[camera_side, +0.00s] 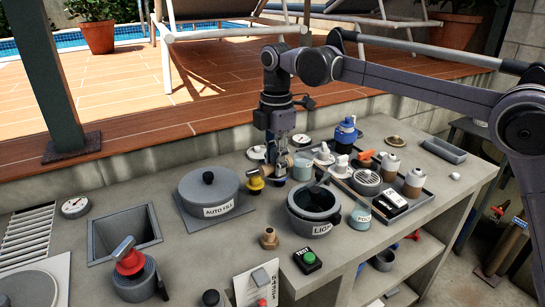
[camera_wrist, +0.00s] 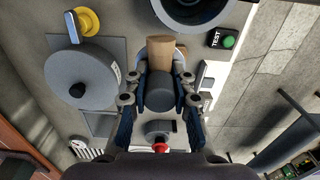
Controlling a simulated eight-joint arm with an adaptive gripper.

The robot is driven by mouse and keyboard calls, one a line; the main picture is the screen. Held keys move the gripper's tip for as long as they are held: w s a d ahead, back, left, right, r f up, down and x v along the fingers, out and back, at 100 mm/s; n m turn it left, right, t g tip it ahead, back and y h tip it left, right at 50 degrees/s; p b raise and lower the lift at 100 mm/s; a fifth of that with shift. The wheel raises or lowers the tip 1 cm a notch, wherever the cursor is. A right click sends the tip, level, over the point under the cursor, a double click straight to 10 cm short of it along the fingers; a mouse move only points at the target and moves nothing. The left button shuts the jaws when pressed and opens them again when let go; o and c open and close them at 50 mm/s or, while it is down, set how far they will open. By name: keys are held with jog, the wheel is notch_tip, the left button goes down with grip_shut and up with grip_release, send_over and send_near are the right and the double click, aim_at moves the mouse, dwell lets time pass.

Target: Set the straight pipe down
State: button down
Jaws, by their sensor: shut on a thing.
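My gripper (camera_side: 280,172) is shut and points down above the back of the counter, left of the blue-grey cup. In the wrist view my gripper (camera_wrist: 162,78) holds the straight pipe (camera_wrist: 168,54) between its fingers. The pipe is a tan cylinder with a dark grey section between the fingers. In the side view the fingers mostly hide it; a small tan part shows beside them. I cannot tell whether the pipe touches anything below.
The AUTO FILL lid (camera_side: 208,192) and yellow valve (camera_side: 255,180) are left; the dark pot (camera_side: 313,208) is in front. A brass fitting (camera_side: 269,239) and green TEST button (camera_side: 307,258) stand nearer the edge. A crowded tray (camera_side: 410,207) is right. Bare counter shows around the fitting.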

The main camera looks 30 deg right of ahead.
jog(key=s+d+m, duration=0.1)
jog(key=d+m, duration=0.9)
jog(key=d, duration=2.4)
jog(key=s+d+m, duration=0.4)
jog(key=s+d, duration=0.5)
jog(key=d, duration=0.3)
jog(key=s+d+m, duration=0.5)
jog(key=s+d, duration=0.4)
jog(key=d, duration=0.4)
send_over(431, 179)
notch_tip(431, 179, down, 12)
jog(key=shift+f, duration=2.05)
jog(key=shift+f, duration=0.15)
